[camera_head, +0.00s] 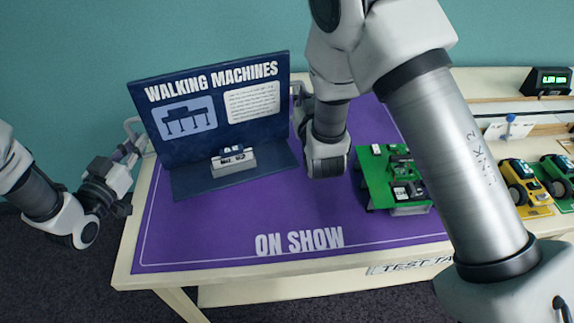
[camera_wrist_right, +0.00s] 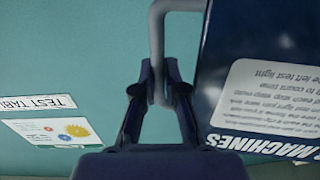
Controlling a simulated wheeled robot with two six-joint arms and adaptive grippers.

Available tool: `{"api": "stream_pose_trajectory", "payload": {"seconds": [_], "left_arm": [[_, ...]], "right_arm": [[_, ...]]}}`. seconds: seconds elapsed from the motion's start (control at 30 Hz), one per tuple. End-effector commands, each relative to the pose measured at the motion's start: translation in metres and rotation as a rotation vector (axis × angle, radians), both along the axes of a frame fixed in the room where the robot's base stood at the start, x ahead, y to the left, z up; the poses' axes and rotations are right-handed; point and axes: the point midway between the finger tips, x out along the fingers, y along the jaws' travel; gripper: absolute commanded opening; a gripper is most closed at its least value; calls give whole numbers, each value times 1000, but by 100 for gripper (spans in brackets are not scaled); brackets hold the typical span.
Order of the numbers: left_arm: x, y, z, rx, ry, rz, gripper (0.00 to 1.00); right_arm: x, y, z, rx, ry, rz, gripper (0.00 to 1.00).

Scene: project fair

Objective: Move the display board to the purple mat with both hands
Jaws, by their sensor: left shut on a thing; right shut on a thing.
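The dark blue display board (camera_head: 205,133), lettered "WALKING MACHINES", is upright over the back left of the purple mat (camera_head: 225,222). Its base carries a small white-and-grey model (camera_head: 233,160). I cannot tell whether the base touches the mat. My left gripper (camera_head: 128,152) is shut on the grey handle at the board's left side. My right gripper (camera_head: 301,97) is at the right side, partly hidden by my arm. In the right wrist view, my right gripper (camera_wrist_right: 160,82) is shut on the grey handle (camera_wrist_right: 157,42) beside the board (camera_wrist_right: 222,60).
A green circuit-board model (camera_head: 375,180) stands on the mat right of the board. Yellow (camera_head: 525,190) and green (camera_head: 558,172) vehicles and a digital timer (camera_head: 547,81) are further right. The mat's front, around the "ON SHOW" lettering, is clear. My right arm hides part of the table.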

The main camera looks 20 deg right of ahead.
Motion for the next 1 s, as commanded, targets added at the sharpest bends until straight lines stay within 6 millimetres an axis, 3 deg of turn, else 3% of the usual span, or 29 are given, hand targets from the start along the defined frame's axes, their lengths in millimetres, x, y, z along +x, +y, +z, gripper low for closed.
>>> {"api": "stream_pose_trajectory", "payload": {"seconds": [0.37, 0.97, 1.0], "left_arm": [[-1, -2, -1, 1, -4, -9, 0], [-1, -3, -50, 2, -5, -9, 0], [-1, -3, -48, 2, -2, -9, 18]], "right_arm": [[1, 3, -2, -3, -2, 9, 0], [1, 3, -50, -3, -2, 10, 0], [0, 3, -48, -3, 1, 10, 18]]}}
